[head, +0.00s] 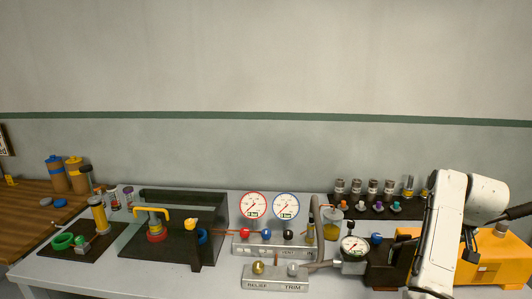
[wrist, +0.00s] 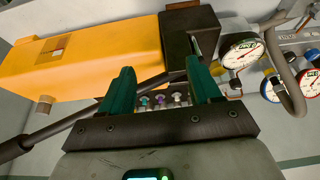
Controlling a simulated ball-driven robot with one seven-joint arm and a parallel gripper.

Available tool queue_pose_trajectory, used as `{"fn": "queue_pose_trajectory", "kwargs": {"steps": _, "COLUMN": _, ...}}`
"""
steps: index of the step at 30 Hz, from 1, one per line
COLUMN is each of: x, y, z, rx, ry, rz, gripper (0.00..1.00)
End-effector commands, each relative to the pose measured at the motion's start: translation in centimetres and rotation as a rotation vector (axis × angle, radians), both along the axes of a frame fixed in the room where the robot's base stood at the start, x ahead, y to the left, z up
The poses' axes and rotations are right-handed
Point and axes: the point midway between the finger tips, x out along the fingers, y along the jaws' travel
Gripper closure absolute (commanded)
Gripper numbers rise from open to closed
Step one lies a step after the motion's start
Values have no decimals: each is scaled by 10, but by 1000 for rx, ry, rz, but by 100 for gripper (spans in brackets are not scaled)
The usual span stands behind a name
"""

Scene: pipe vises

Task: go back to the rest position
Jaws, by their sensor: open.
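My gripper (wrist: 162,80) shows in the wrist view with its two teal fingers spread apart. Nothing is held between them; small colored caps show in the gap, farther back. In the head view my white arm is at the right, in front of an orange box-shaped machine (head: 493,262), and my gripper cannot be made out there. In the wrist view the orange machine (wrist: 90,62) and its dark block (wrist: 190,38) lie beyond the fingers. A dark bar (wrist: 65,118) passes behind the left finger.
A pressure gauge (head: 354,248) stands left of my arm, beside a grey hose. A bench (head: 215,275) carries a valve panel (head: 270,245), a relief and trim block (head: 275,278) and a dark tray with a yellow-handled part (head: 152,212). A rack of vials (head: 372,208) stands behind. The wall above is clear.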

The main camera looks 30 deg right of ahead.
Motion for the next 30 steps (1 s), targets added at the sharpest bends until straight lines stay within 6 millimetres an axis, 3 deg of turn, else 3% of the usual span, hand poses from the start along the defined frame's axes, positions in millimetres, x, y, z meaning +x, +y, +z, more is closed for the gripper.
{"fn": "queue_pose_trajectory", "kwargs": {"steps": 11, "x": -3, "y": 29, "z": -32, "rx": -11, "ry": 39, "rz": 20, "gripper": 37}}
{"fn": "queue_pose_trajectory", "kwargs": {"steps": 17, "x": -7, "y": 57, "z": -60, "rx": -20, "ry": 71, "rz": 43, "gripper": 37}}
{"fn": "queue_pose_trajectory", "kwargs": {"steps": 23, "x": -19, "y": 102, "z": -100, "rx": -32, "ry": 117, "rz": 89, "gripper": 37}}
{"fn": "queue_pose_trajectory", "kwargs": {"steps": 30, "x": -55, "y": 190, "z": -161, "rx": -38, "ry": 183, "rz": 193, "gripper": 37}}
